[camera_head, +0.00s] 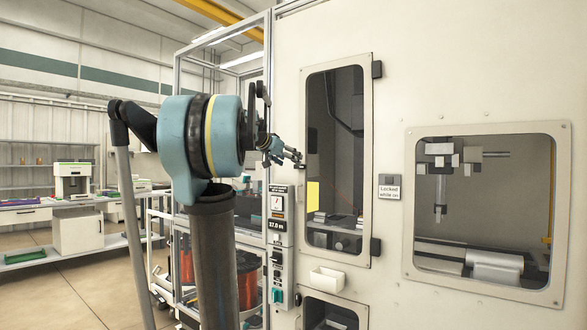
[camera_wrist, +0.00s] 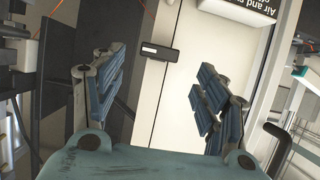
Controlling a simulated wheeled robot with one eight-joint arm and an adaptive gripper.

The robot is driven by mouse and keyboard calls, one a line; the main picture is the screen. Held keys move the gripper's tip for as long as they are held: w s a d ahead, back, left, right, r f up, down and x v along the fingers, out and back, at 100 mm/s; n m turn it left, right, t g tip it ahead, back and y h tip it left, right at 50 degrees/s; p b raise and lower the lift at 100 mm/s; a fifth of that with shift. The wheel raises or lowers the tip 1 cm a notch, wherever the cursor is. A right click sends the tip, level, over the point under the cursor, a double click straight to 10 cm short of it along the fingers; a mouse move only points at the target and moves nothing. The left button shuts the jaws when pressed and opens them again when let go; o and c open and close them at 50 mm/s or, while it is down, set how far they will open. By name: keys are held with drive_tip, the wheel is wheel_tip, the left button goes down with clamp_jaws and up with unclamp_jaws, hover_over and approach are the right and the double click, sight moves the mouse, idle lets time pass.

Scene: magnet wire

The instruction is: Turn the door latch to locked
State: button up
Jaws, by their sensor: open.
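The cabinet door (camera_head: 364,110) is a pale, narrow panel with a tall window, and it looks closed. A small black piece with a white mark, which looks like the door latch (camera_wrist: 160,52), lies across the pale door edge in the wrist view. My gripper (camera_head: 284,152) is at the left edge of the door in the head view. In the wrist view my gripper (camera_wrist: 163,72) is open and empty, with the latch in the gap beyond its blue fingers. I cannot tell any contact. In the head view the latch is too small or hidden to make out.
Black hinges (camera_head: 377,69) are on the door's right side. A label plate (camera_head: 389,188) and a wide window (camera_head: 488,210) lie further right. A control panel (camera_head: 277,230) and a white bin (camera_head: 327,278) are below my gripper.

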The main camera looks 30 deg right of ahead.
drive_tip(key=shift+x, duration=2.95)
